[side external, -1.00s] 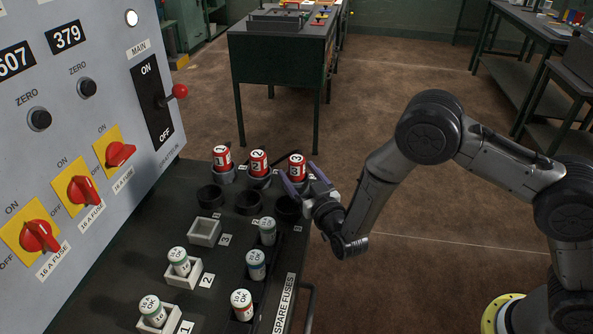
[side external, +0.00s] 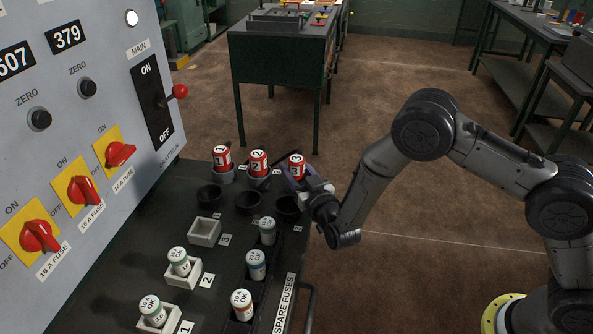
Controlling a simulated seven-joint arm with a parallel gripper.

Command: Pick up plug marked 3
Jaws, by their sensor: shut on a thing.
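Three red plugs with white labels stand in a row at the back of the dark bench (side external: 175,195). The right-hand plug (side external: 297,165) is the one my gripper (side external: 298,180) holds; its small label seems to read 3. The middle plug (side external: 259,162), marked 2, and the left plug (side external: 222,157), apparently marked 1, stand in grey holders to the left.
Empty round black sockets (side external: 248,203) lie in front of the plugs. Several white-and-green fuses (side external: 256,264) stand nearer the front, some in white square holders beside an empty one (side external: 205,231). A grey switch panel (side external: 90,130) rises on the left. Open floor lies right of the bench.

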